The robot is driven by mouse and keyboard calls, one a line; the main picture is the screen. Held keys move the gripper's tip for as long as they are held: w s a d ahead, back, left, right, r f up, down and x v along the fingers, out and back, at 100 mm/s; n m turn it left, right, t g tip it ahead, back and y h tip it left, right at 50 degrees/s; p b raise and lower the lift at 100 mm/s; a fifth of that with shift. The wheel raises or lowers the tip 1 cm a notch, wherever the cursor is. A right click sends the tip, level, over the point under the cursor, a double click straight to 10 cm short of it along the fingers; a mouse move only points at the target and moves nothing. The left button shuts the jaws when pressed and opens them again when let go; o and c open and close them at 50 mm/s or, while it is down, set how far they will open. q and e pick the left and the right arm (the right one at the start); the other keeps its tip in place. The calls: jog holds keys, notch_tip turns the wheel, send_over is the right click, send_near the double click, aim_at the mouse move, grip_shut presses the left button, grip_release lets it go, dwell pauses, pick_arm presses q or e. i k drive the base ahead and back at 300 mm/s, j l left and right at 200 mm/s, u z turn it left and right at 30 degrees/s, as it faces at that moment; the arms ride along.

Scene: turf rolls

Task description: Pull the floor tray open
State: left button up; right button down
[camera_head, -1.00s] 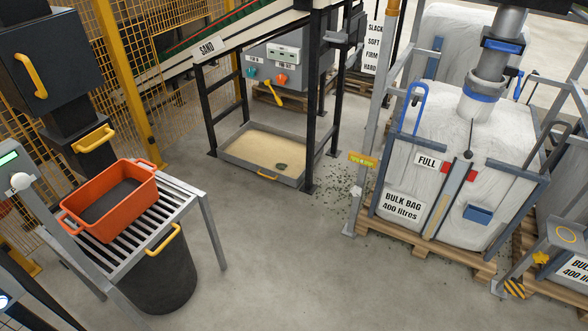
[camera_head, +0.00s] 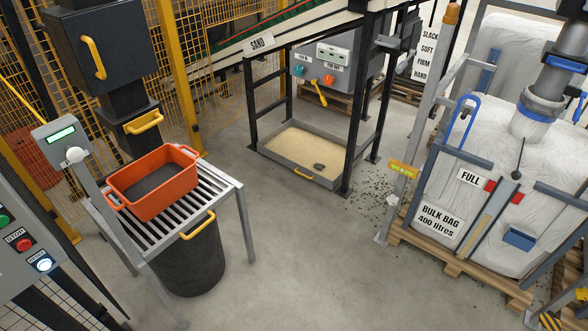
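The floor tray (camera_head: 272,160) is a shallow grey tray of sand (camera_head: 315,147) on the floor, under the black frame below the conveyor marked SAND. Neither of my grippers is in view.
An orange bin (camera_head: 168,197) stands on a slatted table (camera_head: 236,189) at left, with a dark bucket (camera_head: 190,265) below. A bulk bag (camera_head: 465,165) on a pallet (camera_head: 455,268) stands at right. Dark crumbs (camera_head: 372,193) lie beside the frame. The floor (camera_head: 300,255) before the tray is clear.

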aim_at(296, 145)
jog(key=i+l+u, duration=0.4)
jog(key=i+l, duration=1.1)
jog(key=l, duration=0.1)
